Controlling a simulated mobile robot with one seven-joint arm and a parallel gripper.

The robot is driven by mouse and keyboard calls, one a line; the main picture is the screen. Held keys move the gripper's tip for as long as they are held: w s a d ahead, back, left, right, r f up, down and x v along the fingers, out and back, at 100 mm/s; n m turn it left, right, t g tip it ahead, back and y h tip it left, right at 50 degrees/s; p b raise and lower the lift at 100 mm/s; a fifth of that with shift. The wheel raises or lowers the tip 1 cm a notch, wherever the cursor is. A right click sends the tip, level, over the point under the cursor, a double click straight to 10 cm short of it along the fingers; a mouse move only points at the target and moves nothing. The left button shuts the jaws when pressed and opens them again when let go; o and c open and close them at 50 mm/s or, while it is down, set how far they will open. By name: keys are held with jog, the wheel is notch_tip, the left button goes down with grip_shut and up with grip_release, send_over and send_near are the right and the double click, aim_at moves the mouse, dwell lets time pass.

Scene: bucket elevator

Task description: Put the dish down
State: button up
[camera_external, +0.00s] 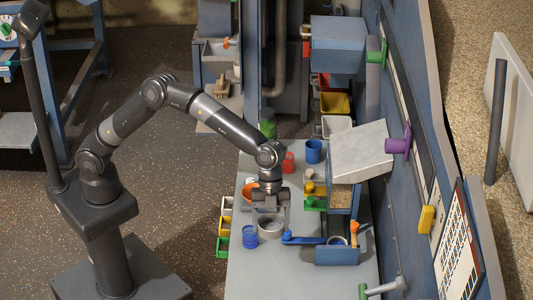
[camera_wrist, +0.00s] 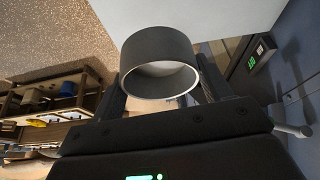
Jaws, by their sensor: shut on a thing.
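A round grey dish (camera_external: 270,230) is below my gripper (camera_external: 271,213) in the external view, over the grey bench top. In the wrist view the dish (camera_wrist: 160,62) is a dark, short cylinder with a pale inside, its open side tilted toward the camera. My gripper's fingers stand on both sides of it, shut on it. I cannot tell whether its underside touches the bench.
A blue cup (camera_external: 250,237) is close left of the dish. A blue-handled lever (camera_external: 305,239) and a blue box (camera_external: 337,256) are to the right. The bench front (camera_external: 275,278) is clear.

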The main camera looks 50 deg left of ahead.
jog(key=w+a+n+t, duration=0.1)
jog(key=w+a+n, duration=0.2)
jog(key=w, duration=0.5)
jog(key=w+a+f+n+t, duration=0.1)
jog(key=w+a+n, duration=0.2)
jog(key=w, duration=0.4)
jog(key=w+a+n+t+h, duration=0.1)
jog(key=w+a+n, duration=0.2)
jog(key=w, duration=0.5)
jog(key=shift+w+a+f, duration=0.15)
jog(key=shift+w+a, duration=0.15)
jog(key=shift+a, duration=0.25)
jog(key=w+a+n+t, duration=0.1)
jog(key=w+a+n, duration=0.1)
jog(key=w+a, duration=0.3)
jog(key=w+a+r+n+t, duration=0.1)
jog(key=w+a+n, duration=0.2)
jog(key=w+a, duration=0.2)
jog(key=w+a+n+t+y, duration=0.1)
jog(key=w+a+n, duration=0.2)
jog(key=w+a, duration=0.2)
jog(key=shift+w+r, duration=0.4)
jog(key=shift+w, duration=0.4)
jog(key=shift+c, duration=1.2)
notch_tip(320, 180, down, 18)
jog(key=shift+r, duration=0.1)
jog(key=shift+f, duration=1.95)
jog(key=shift+f, duration=0.1)
jog(key=o, duration=1.2)
